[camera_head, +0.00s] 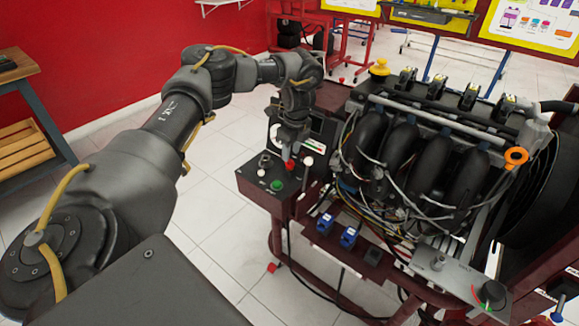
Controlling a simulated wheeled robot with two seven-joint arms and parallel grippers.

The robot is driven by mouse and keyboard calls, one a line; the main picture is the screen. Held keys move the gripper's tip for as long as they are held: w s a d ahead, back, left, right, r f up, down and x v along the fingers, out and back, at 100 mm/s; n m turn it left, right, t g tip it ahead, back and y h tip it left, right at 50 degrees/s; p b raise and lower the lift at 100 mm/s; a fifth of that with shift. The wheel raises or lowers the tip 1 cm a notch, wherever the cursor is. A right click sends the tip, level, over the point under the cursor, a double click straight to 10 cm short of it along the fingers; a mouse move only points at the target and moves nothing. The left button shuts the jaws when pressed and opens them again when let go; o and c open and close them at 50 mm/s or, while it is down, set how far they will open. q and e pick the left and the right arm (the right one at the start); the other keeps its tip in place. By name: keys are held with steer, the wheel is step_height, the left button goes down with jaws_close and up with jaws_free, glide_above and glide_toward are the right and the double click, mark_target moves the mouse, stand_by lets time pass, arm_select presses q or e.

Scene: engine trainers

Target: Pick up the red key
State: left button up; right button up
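A small red piece (290,164), which looks like the red key, shows at the top of the dark control box (252,184) on the engine trainer. My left gripper (289,150) points down directly above it, with its fingertips at or very near the red piece. The fingers are small and dark here, so I cannot tell whether they are open or closed on it. The lower part of the red piece is hard to make out. My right gripper is not in view.
A white-tipped lever (307,161) and a green button (277,185) sit close to the red piece. The engine (415,150) with loose cables stands to the right. A small red object (271,267) is on the floor. A wooden-shelved bench (25,145) stands at left.

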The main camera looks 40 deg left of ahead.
mark_target(290, 160)
arm_select(q)
steer(key=f, duration=0.5)
steer(key=shift+s+a, duration=0.15)
steer(key=shift+a, duration=0.15)
steer(key=shift+r, duration=0.1)
steer(key=c, duration=0.8)
